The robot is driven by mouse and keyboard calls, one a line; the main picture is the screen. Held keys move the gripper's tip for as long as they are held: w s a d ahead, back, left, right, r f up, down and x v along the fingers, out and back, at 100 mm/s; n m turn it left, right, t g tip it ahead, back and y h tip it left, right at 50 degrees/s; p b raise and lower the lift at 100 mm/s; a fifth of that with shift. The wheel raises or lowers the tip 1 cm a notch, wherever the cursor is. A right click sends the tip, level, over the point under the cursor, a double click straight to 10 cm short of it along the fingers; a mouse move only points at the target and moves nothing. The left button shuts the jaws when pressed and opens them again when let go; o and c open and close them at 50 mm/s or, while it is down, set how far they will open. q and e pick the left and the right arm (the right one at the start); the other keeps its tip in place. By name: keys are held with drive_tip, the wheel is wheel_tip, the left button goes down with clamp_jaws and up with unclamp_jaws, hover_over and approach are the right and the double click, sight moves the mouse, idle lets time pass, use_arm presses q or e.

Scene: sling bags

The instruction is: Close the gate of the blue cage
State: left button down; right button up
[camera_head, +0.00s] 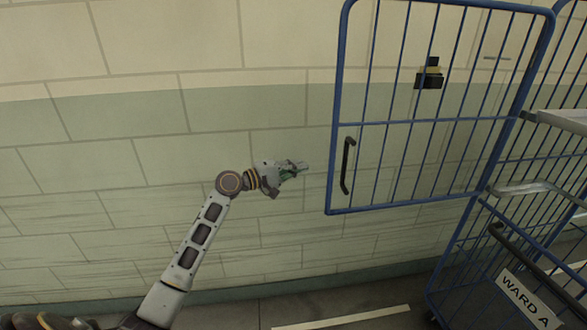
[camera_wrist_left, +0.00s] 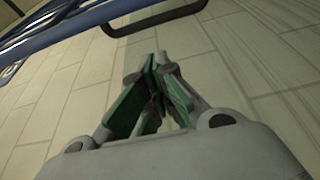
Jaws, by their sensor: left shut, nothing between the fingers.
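The blue cage (camera_head: 455,240) stands at the right in the head view, partly cut off by the picture edge. Its blue barred gate (camera_head: 431,121) is swung open to the left, in front of the wall. A black handle (camera_head: 347,165) is on the gate's left side; a dark handle also shows at the top of the left wrist view (camera_wrist_left: 155,20). My left gripper (camera_head: 303,167) is shut and empty, a little left of the gate's handle and apart from it. Its closed green-padded fingers show in the left wrist view (camera_wrist_left: 156,62). My right gripper is not in view.
A lower cage panel bears a "WARD A" sign (camera_head: 528,299) and a dark handle (camera_head: 510,243). The block wall (camera_head: 90,150) runs behind. The floor (camera_head: 235,315) has a pale stripe (camera_head: 340,318).

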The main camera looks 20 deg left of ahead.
use_arm(q)
drive_tip(key=w+d+p, duration=0.1)
drive_tip(key=w+d, duration=0.1)
drive_tip(key=d, duration=0.4)
drive_tip(key=shift+w+d+p, duration=0.2)
drive_tip(key=shift+p, duration=0.2)
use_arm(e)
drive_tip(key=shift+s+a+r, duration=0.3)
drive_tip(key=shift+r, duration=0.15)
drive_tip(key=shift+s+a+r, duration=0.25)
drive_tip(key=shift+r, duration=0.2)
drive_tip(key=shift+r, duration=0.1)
